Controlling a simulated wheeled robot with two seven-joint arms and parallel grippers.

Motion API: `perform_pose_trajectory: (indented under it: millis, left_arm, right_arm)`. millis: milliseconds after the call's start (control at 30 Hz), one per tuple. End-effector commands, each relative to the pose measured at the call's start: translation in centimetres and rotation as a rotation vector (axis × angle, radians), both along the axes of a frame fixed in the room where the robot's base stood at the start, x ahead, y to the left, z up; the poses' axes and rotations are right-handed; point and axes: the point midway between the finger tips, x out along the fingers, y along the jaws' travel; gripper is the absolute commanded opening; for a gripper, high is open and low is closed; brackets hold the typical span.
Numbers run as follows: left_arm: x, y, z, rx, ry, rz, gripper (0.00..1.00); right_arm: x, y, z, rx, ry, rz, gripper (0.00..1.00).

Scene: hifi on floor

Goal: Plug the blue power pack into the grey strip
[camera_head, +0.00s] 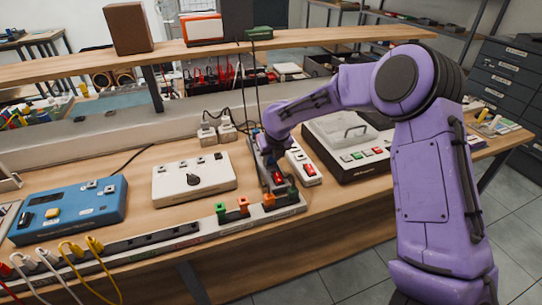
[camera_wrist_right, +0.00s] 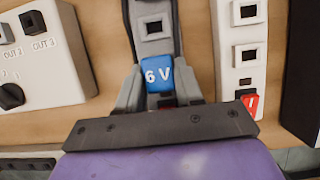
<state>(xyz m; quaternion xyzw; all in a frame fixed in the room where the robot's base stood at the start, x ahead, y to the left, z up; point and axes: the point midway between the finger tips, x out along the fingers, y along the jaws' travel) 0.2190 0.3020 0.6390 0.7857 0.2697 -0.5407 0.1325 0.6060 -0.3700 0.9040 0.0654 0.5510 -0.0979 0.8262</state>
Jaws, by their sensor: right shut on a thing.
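The blue power pack (camera_wrist_right: 158,74), marked "6 V", is between the fingers of my right gripper (camera_wrist_right: 159,88) in the right wrist view. The gripper is shut on it, over the grey strip (camera_wrist_right: 151,12). One square socket of the strip shows just beyond the pack; part of a red switch shows below it. I cannot tell whether the pack is seated in a socket or only above it. In the head view my right gripper (camera_head: 272,148) hides most of the pack, and the grey strip's red switch (camera_head: 278,178) shows in front. My left gripper is not in view.
A white strip (camera_head: 303,166) with a red switch lies close on the right. A white box with a knob (camera_head: 194,180) and a blue box (camera_head: 68,208) stand left. A long socket rail (camera_head: 150,244) runs along the front edge. A black-and-white device (camera_head: 350,145) stands right.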

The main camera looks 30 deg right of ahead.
Motion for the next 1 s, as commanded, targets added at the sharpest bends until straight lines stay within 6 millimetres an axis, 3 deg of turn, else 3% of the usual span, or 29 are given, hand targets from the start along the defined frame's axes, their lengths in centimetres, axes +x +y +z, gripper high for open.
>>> perform_pose_trajectory:
  millis: [1000]
  left_arm:
    - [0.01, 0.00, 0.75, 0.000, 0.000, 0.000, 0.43]
  right_arm:
    - [0.02, 0.01, -0.04, 0.000, -0.001, -0.001, 0.09]
